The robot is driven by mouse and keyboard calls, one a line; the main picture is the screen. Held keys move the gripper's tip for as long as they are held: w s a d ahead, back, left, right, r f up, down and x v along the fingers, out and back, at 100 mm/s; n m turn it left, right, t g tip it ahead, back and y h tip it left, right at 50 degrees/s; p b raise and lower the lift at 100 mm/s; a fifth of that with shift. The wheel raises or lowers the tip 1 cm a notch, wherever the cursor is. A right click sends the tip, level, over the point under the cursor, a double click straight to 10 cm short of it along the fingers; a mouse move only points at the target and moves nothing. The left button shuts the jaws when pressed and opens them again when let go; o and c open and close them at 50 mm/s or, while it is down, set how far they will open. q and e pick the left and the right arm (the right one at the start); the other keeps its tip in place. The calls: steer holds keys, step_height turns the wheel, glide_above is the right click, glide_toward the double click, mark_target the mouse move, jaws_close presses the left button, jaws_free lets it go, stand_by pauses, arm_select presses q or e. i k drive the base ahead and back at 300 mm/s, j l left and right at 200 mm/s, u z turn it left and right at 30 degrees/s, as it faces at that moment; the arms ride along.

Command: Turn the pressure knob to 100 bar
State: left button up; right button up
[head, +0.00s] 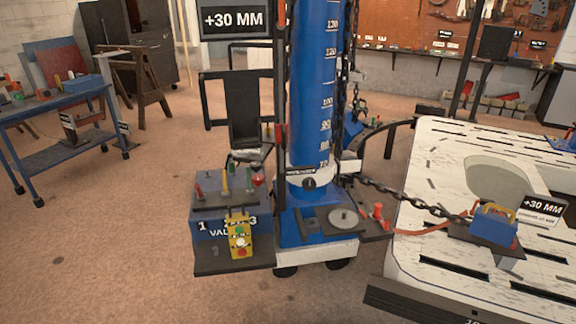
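A small dark round knob (309,183) sits on the white collar at the foot of the blue column (313,90). I cannot tell whether it is the pressure knob, and its setting is too small to read. The column carries a white scale with numbers including 100. A blue valve box (212,222) left of the column has several coloured levers on top, and a red round part (258,180) shows behind them. No bar marking is legible. Neither of my grippers is in view.
A yellow control pendant (239,240) stands at the valve box's front. A chain (400,193) runs from the column to the white slotted bench (440,160) at right, which holds a blue clamp (493,228). A blue table (60,101) stands far left. Floor at front left is clear.

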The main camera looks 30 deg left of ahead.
mark_target(256, 167)
steer(key=i+j, duration=0.15)
steer(key=j, duration=0.2)
steer(key=i+j+z, duration=0.1)
steer(key=j, duration=0.3)
steer(key=i+j, duration=0.2)
steer(key=j, duration=0.15)
steer(key=i+j+z, duration=0.1)
steer(key=j, duration=0.25)
